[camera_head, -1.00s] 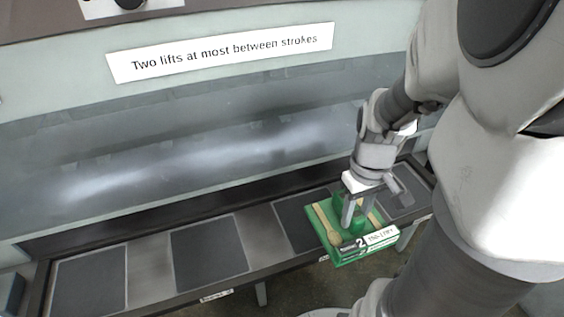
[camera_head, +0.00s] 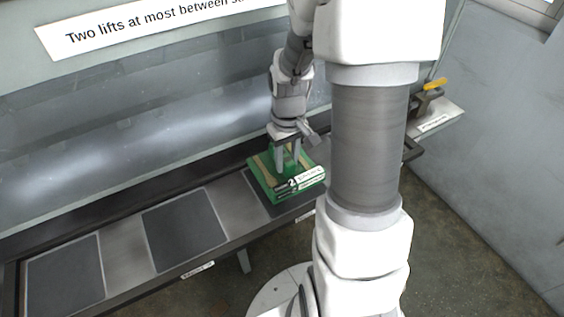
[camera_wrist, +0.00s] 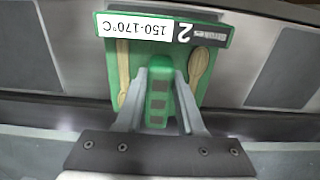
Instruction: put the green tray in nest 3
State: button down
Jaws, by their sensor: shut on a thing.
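The green tray (camera_head: 262,182) holds light wooden spoons and has a front label with a "2" and a white strip. In the wrist view, the tray (camera_wrist: 205,85) shows upside down, and the strip reads "150-170°C". My gripper (camera_head: 287,168) is shut on the tray's raised green handle. In the wrist view its two fingers (camera_wrist: 160,78) stand on either side of the handle. In the head view the tray is over the third dark pad from the left (camera_head: 252,195), covering most of it. I cannot tell whether it touches the pad.
Two bare dark pads lie farther left on the grey bench, the leftmost (camera_head: 65,275) and the second (camera_head: 185,230). White labels (camera_head: 198,270) are on the bench's front edge. A sign (camera_head: 150,25) mentions two lifts. A yellow-handled fixture (camera_head: 433,85) stands at right. My arm hides the bench's right part.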

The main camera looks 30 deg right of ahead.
aim_at(286, 171)
jog(key=shift+w+f, duration=0.1)
jog(key=shift+f, duration=1.95)
jog(key=shift+f, duration=0.1)
jog(key=c, duration=0.5)
grip_release()
jog(key=shift+b, duration=0.3)
